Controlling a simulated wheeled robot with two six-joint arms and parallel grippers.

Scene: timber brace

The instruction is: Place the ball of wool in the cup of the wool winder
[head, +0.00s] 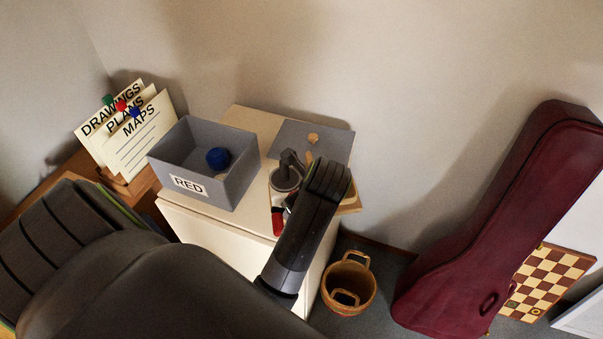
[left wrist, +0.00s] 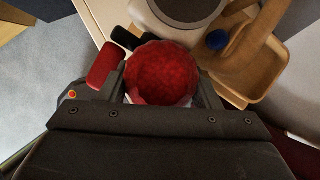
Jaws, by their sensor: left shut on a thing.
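The ball of wool (left wrist: 162,72) is dark red and round. In the left wrist view it sits between the fingers of my left gripper (left wrist: 161,94), which is shut on it. The wool winder's pale cup with a grey inside (left wrist: 187,8) is just beyond the ball, and I cannot tell whether they touch. In the head view the cup (head: 285,179) stands on the cabinet. My left arm hides the held ball and fingertips there. A red block with a dark part (left wrist: 105,66) is left of the ball; I cannot tell what it belongs to. My right gripper is not in view.
A grey box labelled RED (head: 235,190) holds a blue ball (head: 218,158) on the cabinet (head: 240,116). A wooden tray (left wrist: 265,80) beside the cup holds a small blue ball (left wrist: 217,40). A basket (head: 349,288) and a dark red instrument case (head: 490,215) stand right.

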